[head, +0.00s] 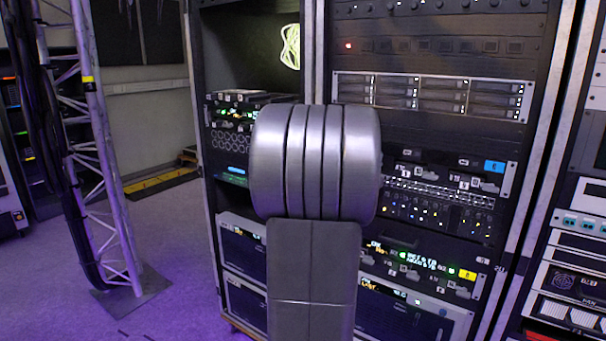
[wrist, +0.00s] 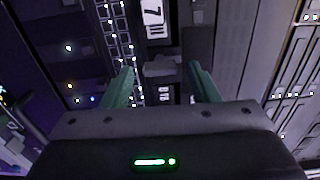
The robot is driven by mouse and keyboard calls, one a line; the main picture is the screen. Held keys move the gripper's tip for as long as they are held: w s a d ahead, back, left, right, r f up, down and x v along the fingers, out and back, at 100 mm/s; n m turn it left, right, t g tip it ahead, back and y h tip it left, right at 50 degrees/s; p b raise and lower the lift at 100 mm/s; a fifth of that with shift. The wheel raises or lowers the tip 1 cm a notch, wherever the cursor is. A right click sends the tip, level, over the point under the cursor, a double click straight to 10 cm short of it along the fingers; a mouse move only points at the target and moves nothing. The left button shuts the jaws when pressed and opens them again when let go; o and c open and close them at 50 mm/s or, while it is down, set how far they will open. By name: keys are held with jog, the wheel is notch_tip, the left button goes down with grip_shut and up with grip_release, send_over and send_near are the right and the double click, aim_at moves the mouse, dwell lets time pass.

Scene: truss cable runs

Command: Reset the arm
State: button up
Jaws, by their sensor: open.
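My gripper (wrist: 160,88) shows in the wrist view with its two green fingers spread apart. It is open, and I see nothing held between the fingers. In the head view my own arm's grey, rounded link fills the middle and hides part of the rack. The gripper itself is not visible in the head view.
Equipment racks (head: 430,97) stand close in front, behind my arm. Another rack (head: 575,255) is at the right edge. A metal truss (head: 105,170) with dark cables stands at the left on a base plate (head: 132,290). Purple floor (head: 180,240) is clear between truss and racks.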

jog(key=shift+w+d, duration=0.3)
jog(key=shift+w, duration=0.05)
jog(key=shift+s+a, duration=0.1)
jog(key=v, duration=1.3)
jog(key=w+d+n+p, duration=0.7)
jog(key=w+n+p, duration=0.4)
jog(key=n, duration=0.7)
jog(key=shift+r+p, duration=0.25)
jog(key=shift+p, duration=1.65)
jog(key=shift+w, duration=0.1)
